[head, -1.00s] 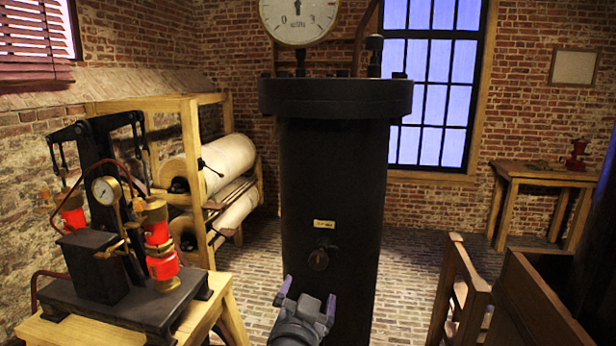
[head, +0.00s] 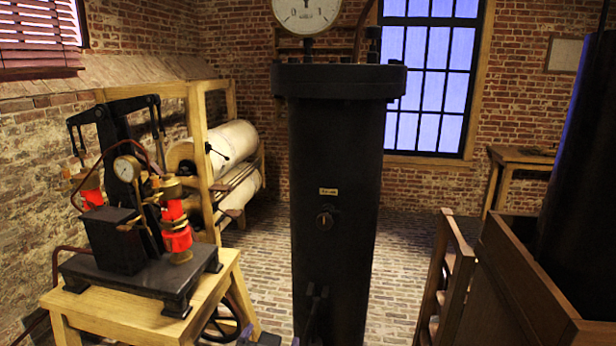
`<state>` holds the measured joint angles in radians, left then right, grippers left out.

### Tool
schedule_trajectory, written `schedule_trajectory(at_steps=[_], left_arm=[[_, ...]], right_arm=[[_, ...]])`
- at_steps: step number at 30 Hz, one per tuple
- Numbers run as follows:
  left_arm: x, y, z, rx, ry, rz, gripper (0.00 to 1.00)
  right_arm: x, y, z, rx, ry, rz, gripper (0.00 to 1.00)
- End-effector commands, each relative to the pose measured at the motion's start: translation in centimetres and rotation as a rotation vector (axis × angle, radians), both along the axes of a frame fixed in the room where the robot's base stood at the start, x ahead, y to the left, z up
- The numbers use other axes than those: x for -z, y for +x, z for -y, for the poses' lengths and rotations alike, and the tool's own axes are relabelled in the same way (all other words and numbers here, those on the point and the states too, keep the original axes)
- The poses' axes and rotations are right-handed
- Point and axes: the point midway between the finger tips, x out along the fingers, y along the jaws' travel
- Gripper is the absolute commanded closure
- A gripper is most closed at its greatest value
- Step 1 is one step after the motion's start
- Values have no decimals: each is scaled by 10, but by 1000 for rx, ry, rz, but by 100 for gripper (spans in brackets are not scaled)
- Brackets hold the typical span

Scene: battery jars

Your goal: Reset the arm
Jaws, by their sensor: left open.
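My left gripper (head: 272,338) shows only at the bottom edge of the head view, in front of the foot of a tall black cylinder (head: 335,150). Its dark body and small purple finger parts are mostly cut off by the frame. It is open, and I see nothing held in it. I cannot tell its exact gap to the cylinder. My right gripper is not in view.
A wooden table (head: 125,317) at the left carries a black pump apparatus with a gauge (head: 127,168) and red parts. A wooden rack (head: 192,150) holds pale rolls behind it. A wooden railing (head: 455,275) and box stand right. Brick floor (head: 405,235) shows between.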

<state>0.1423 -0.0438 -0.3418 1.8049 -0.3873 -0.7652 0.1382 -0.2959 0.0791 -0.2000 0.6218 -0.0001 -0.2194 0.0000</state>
Motion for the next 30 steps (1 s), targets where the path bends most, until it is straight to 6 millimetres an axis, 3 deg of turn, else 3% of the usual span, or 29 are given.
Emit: schedule_trajectory(at_steps=[6, 12, 16, 22, 24, 30], left_arm=[[51, -62, -36, -77, -34, -266, 0], [85, -134, -62, -117, -51, -526, 0], [97, -187, -74, -122, -55, -697, 0], [99, -267, -88, -100, -40, -950, 0], [142, -258, -87, -102, -38, -953, 0], [236, -254, -86, -101, -31, -984, 0]], right_arm=[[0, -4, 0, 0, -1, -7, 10], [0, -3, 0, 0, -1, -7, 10], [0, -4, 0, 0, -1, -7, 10], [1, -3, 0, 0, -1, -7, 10], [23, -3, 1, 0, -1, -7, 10], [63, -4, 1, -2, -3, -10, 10]])
